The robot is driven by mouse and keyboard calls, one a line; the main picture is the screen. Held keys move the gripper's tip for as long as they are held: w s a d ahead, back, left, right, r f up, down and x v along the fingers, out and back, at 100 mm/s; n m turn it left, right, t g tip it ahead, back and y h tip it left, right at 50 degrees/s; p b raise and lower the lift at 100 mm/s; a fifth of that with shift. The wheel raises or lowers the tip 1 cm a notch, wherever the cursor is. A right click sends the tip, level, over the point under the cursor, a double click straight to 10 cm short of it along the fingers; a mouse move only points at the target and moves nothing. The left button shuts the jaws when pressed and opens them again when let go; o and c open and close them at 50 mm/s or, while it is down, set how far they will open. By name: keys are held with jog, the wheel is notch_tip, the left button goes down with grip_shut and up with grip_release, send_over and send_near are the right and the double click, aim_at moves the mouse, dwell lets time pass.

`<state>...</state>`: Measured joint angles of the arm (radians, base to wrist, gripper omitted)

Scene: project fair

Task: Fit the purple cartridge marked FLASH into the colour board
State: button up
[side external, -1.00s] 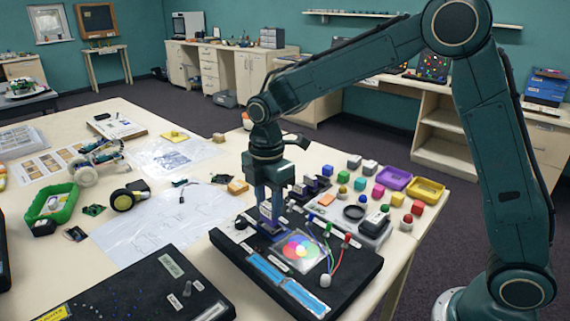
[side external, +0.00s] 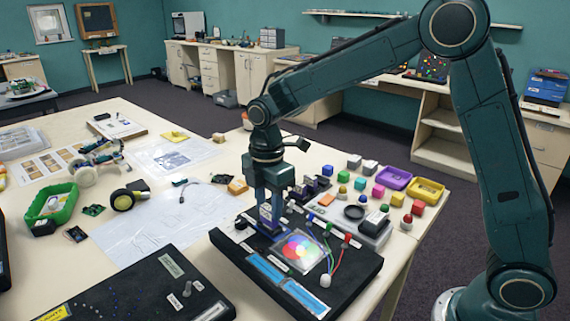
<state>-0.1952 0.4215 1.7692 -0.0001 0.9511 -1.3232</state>
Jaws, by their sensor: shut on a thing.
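The colour board (side external: 348,277) is a black slab near the table's front right edge. It carries a disc of overlapping colours (side external: 301,249), blue strips and several wired plugs. My gripper (side external: 268,214) points down over the board's back left part. It is shut on the purple cartridge (side external: 265,215), which is upright with a pale label facing the camera. The label's wording is too small to read. The cartridge's lower end is at the board's purple-blue slot area; I cannot tell whether it is inside the slot. My fingers hide part of it.
Dark cartridges (side external: 311,188) stand in a row just behind my gripper. Coloured blocks and balls, a purple tray (side external: 394,178) and a yellow tray (side external: 425,190) lie to the right. Another black board (side external: 140,290) is at front left. Paper sheets cover the table's middle.

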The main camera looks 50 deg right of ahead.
jog(key=shift+f, duration=0.65)
dwell(0.5)
jog(key=o, duration=1.4)
jog(key=shift+o, duration=0.2)
jog(key=shift+r, duration=0.15)
jog(key=shift+r, duration=3.4)
